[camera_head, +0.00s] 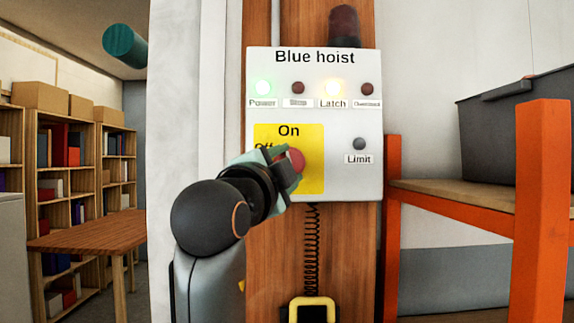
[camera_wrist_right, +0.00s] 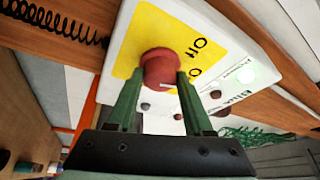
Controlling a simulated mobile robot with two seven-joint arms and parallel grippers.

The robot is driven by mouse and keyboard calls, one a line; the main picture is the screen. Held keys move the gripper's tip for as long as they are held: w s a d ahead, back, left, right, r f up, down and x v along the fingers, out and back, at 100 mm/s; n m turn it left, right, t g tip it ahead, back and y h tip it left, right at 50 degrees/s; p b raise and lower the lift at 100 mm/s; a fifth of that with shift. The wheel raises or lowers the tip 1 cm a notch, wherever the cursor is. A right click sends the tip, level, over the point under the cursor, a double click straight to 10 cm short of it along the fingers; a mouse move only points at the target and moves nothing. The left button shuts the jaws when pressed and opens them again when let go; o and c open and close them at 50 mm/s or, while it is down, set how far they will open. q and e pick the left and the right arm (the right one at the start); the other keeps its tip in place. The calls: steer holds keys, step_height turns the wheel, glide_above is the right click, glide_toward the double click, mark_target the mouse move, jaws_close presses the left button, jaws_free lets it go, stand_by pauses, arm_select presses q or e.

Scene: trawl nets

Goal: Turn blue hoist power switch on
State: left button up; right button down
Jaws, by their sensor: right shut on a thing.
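The white "Blue hoist" panel (camera_head: 313,72) is mounted on a wooden post in the head view. Its red rotary power switch (camera_head: 297,160) sits on a yellow plate (camera_head: 314,172) marked On and Off. My right gripper (camera_head: 290,163) is shut on the red switch; in the right wrist view its two green fingers (camera_wrist_right: 155,88) grip the switch (camera_wrist_right: 160,68) from both sides. The Stop lamp (camera_head: 298,88) and Overtravel-like lamp (camera_head: 368,88) are dark red. My left gripper is not in view.
A coiled cord (camera_head: 312,250) hangs below the panel to a yellow and black pendant (camera_head: 312,308). An orange-framed shelf (camera_head: 543,190) with a grey bin (camera_head: 510,125) stands right. A wooden table (camera_head: 92,232) and bookshelves are at left.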

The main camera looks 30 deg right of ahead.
steer(key=shift+r+m+g+p, duration=0.1)
steer(key=shift+m+g+p, duration=0.45)
steer(key=shift+m, duration=1.05)
steer(key=shift+y, duration=0.3)
steer(key=shift+c, duration=1.5)
jaws_free()
steer(key=b+v, duration=0.3)
steer(key=v, duration=0.9)
steer(key=shift+s+a, duration=0.15)
steer(key=shift+a, duration=0.1)
